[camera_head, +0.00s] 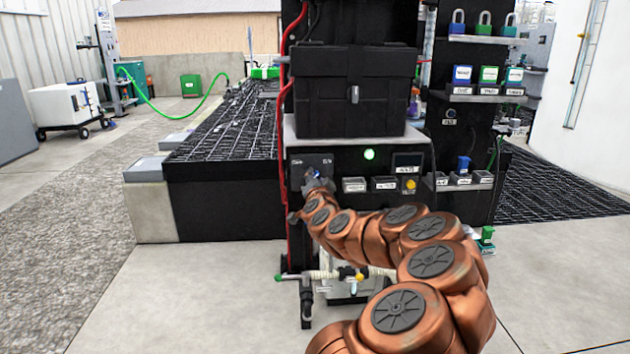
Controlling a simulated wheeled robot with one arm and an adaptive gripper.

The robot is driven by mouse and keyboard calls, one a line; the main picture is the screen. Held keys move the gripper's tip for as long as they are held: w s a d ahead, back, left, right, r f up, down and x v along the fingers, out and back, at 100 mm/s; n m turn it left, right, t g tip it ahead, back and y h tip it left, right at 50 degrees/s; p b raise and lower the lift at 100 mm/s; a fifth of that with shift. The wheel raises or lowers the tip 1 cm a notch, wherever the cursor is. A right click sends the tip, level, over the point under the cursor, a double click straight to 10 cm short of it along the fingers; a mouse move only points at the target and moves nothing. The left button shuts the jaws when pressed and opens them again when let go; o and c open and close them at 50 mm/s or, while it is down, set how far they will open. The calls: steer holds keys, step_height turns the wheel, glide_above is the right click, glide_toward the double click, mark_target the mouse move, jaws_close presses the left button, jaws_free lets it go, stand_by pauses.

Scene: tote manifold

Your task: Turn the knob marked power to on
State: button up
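My gripper (312,178) is at the far end of my copper-coloured arm, in front of a dark switch plate (297,162) at the left of the black control panel. Small pale marks sit at the plate's upper corners, too small to read surely. The knob there is mostly or wholly hidden by my gripper, so its angle does not show. I cannot tell whether the fingers are touching or gripping it. A round green light (369,154) glows on the panel to the right.
A black tote (353,95) stands above the panel. A display (407,160), a yellow button (410,184) and labelled boxes (354,185) are right of my gripper. Red hose (284,150) runs down the left edge. Pipes with a yellow fitting (359,277) lie below. Concrete floor is open at left.

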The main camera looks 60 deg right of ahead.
stand_by(0.3)
steer(key=v, duration=0.7)
steer(key=shift+s+a, duration=0.2)
stand_by(0.7)
